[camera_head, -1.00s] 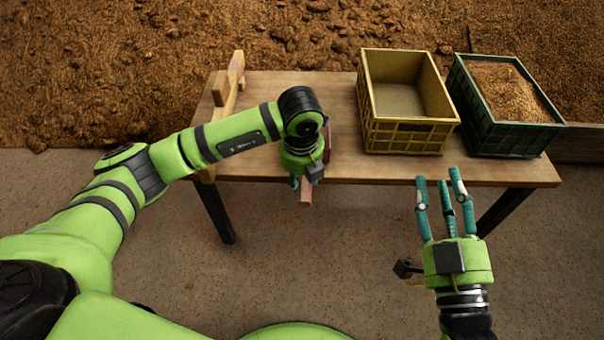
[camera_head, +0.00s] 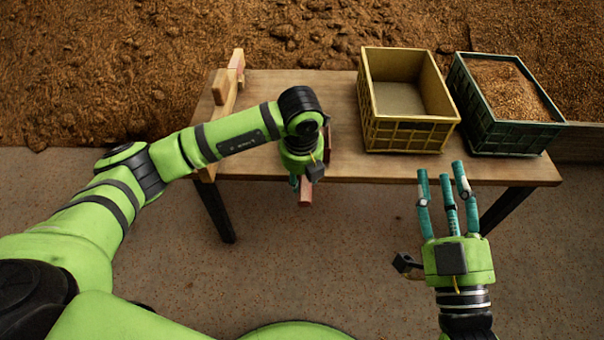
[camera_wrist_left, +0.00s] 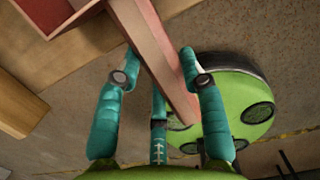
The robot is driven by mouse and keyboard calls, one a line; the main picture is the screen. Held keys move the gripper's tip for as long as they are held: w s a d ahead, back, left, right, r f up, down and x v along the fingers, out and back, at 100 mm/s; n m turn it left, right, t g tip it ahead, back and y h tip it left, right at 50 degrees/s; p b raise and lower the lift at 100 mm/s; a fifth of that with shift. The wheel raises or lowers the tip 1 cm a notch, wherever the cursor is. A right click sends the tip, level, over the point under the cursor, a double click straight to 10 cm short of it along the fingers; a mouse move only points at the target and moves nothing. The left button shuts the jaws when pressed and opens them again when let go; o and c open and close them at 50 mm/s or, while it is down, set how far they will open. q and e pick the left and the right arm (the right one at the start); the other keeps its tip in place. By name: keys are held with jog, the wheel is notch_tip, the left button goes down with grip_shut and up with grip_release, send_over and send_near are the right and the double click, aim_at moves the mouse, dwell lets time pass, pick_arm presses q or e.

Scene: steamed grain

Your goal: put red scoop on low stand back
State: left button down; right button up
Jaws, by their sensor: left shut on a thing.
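The red scoop's handle (camera_head: 305,194) pokes out below my left gripper (camera_head: 297,181) at the table's front edge. In the left wrist view the handle (camera_wrist_left: 160,62) runs between the fingers of my left gripper (camera_wrist_left: 161,58), which is shut on it. Part of the scoop's red bowl (camera_wrist_left: 62,14) shows at the top left there. In the head view my wrist hides most of the scoop. The low wooden stand (camera_head: 226,92) is on the table's left end, left of my left gripper. My right gripper (camera_head: 442,180) is open and empty in front of the table.
An empty yellow crate (camera_head: 408,136) stands on the table (camera_head: 290,84) right of centre. A dark green crate (camera_head: 508,139) of grain is beside it at the right end. The tabletop between the stand and the yellow crate is bare behind my left arm. Brown grain lies behind the table.

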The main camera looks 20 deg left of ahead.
pick_arm(q)
jog(key=shift+f, duration=0.2)
jog(key=c, duration=0.7)
grip_release()
jog(key=shift+o, duration=0.2)
